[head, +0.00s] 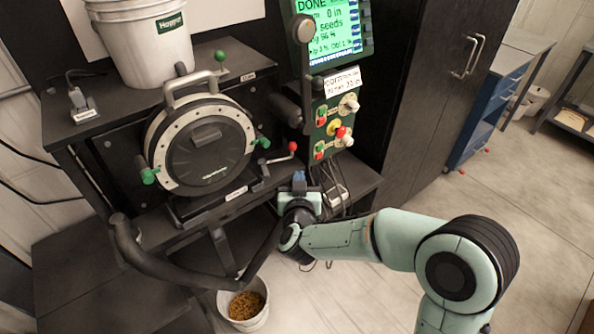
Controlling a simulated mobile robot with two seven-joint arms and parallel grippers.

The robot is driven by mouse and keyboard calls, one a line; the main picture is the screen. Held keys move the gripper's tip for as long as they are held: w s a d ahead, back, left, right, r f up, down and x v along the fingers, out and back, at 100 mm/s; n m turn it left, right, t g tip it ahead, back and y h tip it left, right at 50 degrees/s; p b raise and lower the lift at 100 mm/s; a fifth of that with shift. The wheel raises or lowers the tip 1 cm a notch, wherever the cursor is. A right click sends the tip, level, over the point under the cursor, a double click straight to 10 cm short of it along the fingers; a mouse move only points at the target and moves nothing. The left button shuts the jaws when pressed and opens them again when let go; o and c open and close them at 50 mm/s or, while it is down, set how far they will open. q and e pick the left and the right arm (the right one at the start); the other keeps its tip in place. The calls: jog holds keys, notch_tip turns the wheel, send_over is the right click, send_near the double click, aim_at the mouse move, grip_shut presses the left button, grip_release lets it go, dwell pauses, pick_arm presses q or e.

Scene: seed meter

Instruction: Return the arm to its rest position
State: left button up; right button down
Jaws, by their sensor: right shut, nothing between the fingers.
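My right arm reaches in from the lower right. Its gripper (299,181) is near the middle of the head view, with small blue fingers pointing away from me. It is shut with nothing visible in it. It is in front of the bench edge, below the control panel (334,128) and to the right of the round seed meter (200,147). In the picture it is just below the red-knobbed lever (292,146); I cannot tell the exact gap. My left gripper is not in view.
A white bucket (143,45) stands on the upper shelf. A screen (331,30) reads DONE. Dark cabinet doors (440,80) are to the right.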

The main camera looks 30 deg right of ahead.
jog(key=s+a+f+n+g+y+p, duration=0.1)
jog(key=s+a+f+g+y, duration=0.15)
jog(key=f, duration=0.65)
jog(key=s+a+f+n+g+y+p, duration=0.1)
jog(key=s+a+f+g+y, duration=0.2)
jog(key=f, duration=0.7)
jog(key=s+a+f+n+g+y+p, duration=0.15)
jog(key=s+a+f, duration=0.25)
jog(key=f, duration=0.5)
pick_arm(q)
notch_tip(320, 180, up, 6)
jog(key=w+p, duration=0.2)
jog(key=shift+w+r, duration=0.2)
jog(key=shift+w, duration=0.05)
pick_arm(e)
jog(key=s+a+f+g+y, duration=0.2)
jog(key=s+a+f+g, duration=0.1)
jog(key=s, duration=0.8)
jog(key=s+a+f+m+g+y, duration=0.1)
jog(key=s+a+f+g+y, duration=0.2)
jog(key=s, duration=0.8)
notch_tip(320, 180, down, 4)
jog(key=shift+s+a+r+g, duration=0.15)
jog(key=shift+a+g, duration=0.55)
jog(key=shift+a, duration=0.55)
